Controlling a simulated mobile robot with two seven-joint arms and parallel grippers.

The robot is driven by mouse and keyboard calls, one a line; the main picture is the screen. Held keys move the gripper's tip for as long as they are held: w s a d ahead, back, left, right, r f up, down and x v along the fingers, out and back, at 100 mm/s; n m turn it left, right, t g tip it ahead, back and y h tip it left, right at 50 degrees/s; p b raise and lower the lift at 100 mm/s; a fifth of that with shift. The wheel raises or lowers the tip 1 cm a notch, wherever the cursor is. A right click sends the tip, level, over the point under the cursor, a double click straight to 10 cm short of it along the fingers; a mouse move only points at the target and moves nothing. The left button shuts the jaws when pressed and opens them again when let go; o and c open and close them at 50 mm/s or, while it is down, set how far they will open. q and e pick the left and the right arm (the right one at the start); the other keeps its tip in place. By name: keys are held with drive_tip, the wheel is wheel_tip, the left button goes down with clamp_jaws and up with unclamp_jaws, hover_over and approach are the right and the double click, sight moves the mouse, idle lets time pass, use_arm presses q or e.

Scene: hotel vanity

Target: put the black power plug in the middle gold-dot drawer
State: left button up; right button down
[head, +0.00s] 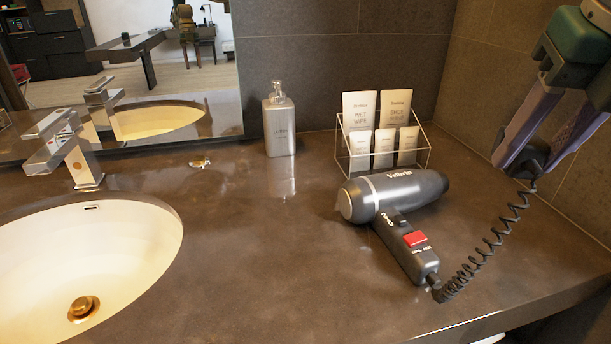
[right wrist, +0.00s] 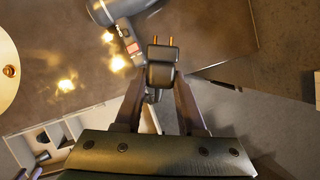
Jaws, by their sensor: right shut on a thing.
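The black power plug (right wrist: 162,70) is between the fingertips of my right gripper (head: 522,160), with two gold prongs pointing away from the gripper in the right wrist view. In the head view the plug (head: 529,162) is dark and partly hidden by the purple fingers. The gripper is shut on it and holds it up at the right, above the counter. A pale, open drawer with dividers (right wrist: 72,124) shows below at the lower left of the right wrist view. I cannot see a gold dot on it. My left gripper is not in view.
A grey hair dryer (head: 405,193) lies on the dark counter (head: 270,260), joined to the plug by a coiled cord (head: 487,243). A wire rack of tubes (head: 384,160), a soap dispenser (head: 279,125) and a sink (head: 120,245) with a tap stand around. Tiled walls rise behind and right.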

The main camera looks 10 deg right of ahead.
drive_tip(key=b, duration=0.3)
hover_over(456, 291)
drive_tip(key=s, duration=0.1)
drive_tip(key=f, duration=1.5)
drive_tip(key=shift+s+a, duration=0.2)
drive_tip(key=shift+a, duration=0.05)
drive_tip(key=shift+f+b, duration=0.3)
drive_tip(key=shift+f, duration=2.15)
drive_tip(key=shift+f, duration=0.1)
drive_tip(key=c, duration=0.5)
unclamp_jaws()
